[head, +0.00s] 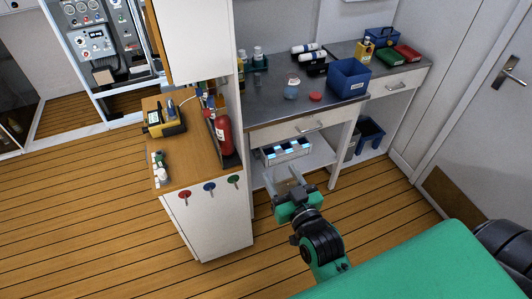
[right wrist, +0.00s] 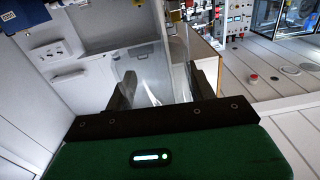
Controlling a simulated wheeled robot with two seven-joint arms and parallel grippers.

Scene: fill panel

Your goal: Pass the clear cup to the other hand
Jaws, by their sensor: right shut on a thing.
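My right gripper (head: 283,178) is in front of the metal-topped bench, above the floor. It also shows in the right wrist view (right wrist: 160,80), its two dark fingers apart with the clear cup (right wrist: 150,68) between them. The cup is see-through and faint, so its rim and tilt are hard to make out. In the head view it can hardly be told from the background between the fingers. My left gripper is in neither view.
The metal bench top (head: 275,102) holds a blue bin (head: 349,78), a round clear item (head: 291,90) and a red lid (head: 315,96). A lit tray (head: 286,151) sits on the shelf below. A wooden-topped cabinet (head: 185,165) with a red extinguisher (head: 223,132) stands left. The wooden floor is clear.

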